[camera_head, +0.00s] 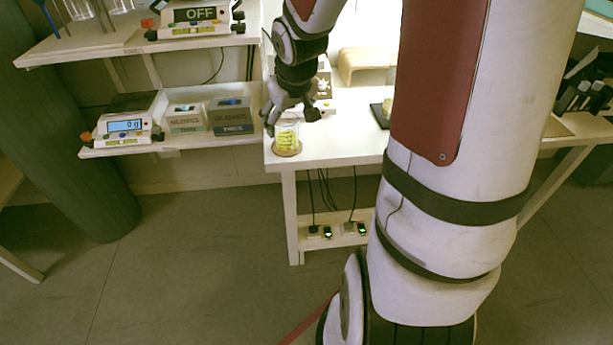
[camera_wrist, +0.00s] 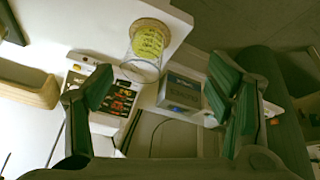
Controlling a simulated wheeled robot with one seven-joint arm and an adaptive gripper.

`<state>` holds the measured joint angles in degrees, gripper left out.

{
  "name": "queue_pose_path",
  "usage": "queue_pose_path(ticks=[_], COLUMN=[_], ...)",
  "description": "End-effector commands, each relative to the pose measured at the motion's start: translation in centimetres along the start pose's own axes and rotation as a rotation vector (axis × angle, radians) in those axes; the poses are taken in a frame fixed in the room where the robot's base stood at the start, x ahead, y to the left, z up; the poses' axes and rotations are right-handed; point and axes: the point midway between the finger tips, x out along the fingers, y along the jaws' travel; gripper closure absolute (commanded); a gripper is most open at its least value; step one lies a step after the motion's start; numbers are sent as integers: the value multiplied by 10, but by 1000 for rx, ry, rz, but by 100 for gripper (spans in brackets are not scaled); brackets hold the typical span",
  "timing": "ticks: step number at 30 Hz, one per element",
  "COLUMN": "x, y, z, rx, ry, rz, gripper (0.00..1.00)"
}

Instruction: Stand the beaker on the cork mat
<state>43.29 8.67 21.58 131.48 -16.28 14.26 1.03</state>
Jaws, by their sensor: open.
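A clear beaker (camera_head: 287,133) with yellow-green contents stands upright at the near left corner of the white table. The round cork mat (camera_head: 288,152) shows under its base, and the beaker appears to rest on it. In the wrist view the beaker (camera_wrist: 147,52) has its open rim toward me, with the mat's edge (camera_wrist: 168,28) around its far end. My gripper (camera_head: 289,112) is just above and behind the beaker. In the wrist view my gripper (camera_wrist: 160,82) has its green-padded fingers wide apart, with nothing held between them. The beaker lies beyond the fingertips.
The white table (camera_head: 345,150) has bare room right of the beaker. A tan block-like object (camera_head: 365,64) stands farther back. A dark-panelled device (camera_wrist: 112,98) shows between my fingers in the wrist view.

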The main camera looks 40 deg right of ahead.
Motion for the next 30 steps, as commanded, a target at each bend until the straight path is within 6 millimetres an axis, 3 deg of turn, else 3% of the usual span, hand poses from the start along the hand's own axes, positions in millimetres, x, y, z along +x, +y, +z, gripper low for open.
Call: queue_pose_path(ticks=[1,8,15,22,26,30], x=[-24,-113,-191,-232,-240,-242], y=[-11,-53,-91,-111,-115,-115], z=[5,57,136,202,218,222], rx=[-24,-63,-85,-119,-132,-134], ry=[-14,-109,-186,-249,-269,-275], rz=[18,44,-29,-141,-173,-181], gripper=[26,26,26,26,26,26])
